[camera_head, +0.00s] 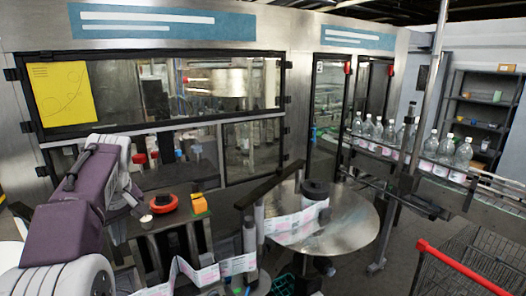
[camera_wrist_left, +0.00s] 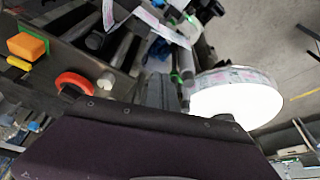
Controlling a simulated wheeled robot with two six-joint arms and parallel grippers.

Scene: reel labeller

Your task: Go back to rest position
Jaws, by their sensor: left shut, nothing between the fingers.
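My left arm, purple and grey, comes in from the left in the head view, bent over the labeller's near left side. My left gripper (camera_head: 131,198) is at its end, small and partly hidden, close to the red ring. In the left wrist view the dark fingers of my left gripper (camera_wrist_left: 163,92) are together with nothing between them. The purple arm link fills the bottom of that view. My right gripper is in neither view.
A red ring (camera_head: 163,203) and an orange sponge-like block (camera_head: 199,204) lie on the labeller's top. A label strip (camera_head: 298,224) runs by a round steel table (camera_head: 345,240). Bottles (camera_head: 428,146) stand on a conveyor at right. A red-handled cart (camera_head: 466,268) is at front right.

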